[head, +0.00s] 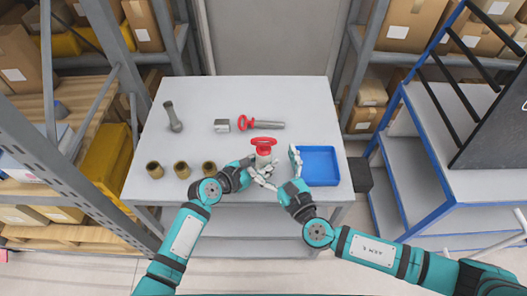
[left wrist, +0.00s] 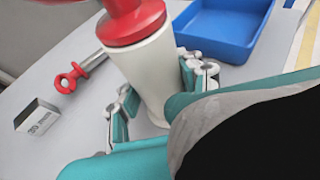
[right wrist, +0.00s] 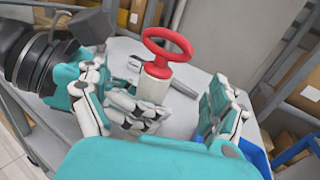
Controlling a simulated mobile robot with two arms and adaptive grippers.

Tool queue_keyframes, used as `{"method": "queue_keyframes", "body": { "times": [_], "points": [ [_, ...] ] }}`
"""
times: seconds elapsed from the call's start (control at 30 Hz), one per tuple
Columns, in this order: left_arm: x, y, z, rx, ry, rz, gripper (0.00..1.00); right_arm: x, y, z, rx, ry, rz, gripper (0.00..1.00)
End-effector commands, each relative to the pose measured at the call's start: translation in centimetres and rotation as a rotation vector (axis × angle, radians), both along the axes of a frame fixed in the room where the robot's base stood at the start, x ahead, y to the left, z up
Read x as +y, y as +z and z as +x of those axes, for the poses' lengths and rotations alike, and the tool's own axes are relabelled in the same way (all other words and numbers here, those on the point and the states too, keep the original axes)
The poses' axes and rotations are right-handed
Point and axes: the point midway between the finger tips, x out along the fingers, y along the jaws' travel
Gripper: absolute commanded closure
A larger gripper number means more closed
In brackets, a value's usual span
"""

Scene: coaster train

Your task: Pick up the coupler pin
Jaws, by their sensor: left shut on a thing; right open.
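A white tapered piece with a red collar and a red ring on top (head: 264,147) stands upright near the table's front edge. My left gripper (head: 258,172) is shut around its lower body, as the left wrist view shows on the white body (left wrist: 155,75). My right gripper (head: 292,172) is open just to its right, and the red ring (right wrist: 168,43) shows beyond its fingers in the right wrist view. A grey-shafted pin with a red ring end (head: 262,124) lies flat behind it, untouched. I cannot tell from looks alone which one is the coupler pin.
A blue tray (head: 318,181) sits at the table's right front. A small grey box (head: 222,126) lies left of the grey-shafted pin. Several brown cups (head: 182,170) and a grey tool (head: 172,116) are at the left. The table's back is clear.

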Motion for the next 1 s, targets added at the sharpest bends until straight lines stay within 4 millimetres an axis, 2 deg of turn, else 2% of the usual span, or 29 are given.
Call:
{"method": "queue_keyframes", "body": {
  "times": [0.1,0.27,0.57,1.0],
  "points": [
    [0.0,0.0,0.0,0.0,0.0,0.001,0.98,0.9,0.5,1.9,-0.006,0.001,0.002,0.04],
    [0.0,0.0,0.0,0.0,0.0,0.001,0.98,1.7,0.4,3.5,-0.004,-0.001,0.0,0.04],
    [0.0,0.0,0.0,0.0,0.0,0.001,0.98,1.8,0.4,3.8,-0.001,-0.001,0.0,0.05],
    [0.0,-0.1,0.0,0.0,-0.001,0.001,0.98,1.9,0.3,3.8,-0.001,0.001,0.0,0.63]
  ]
}}
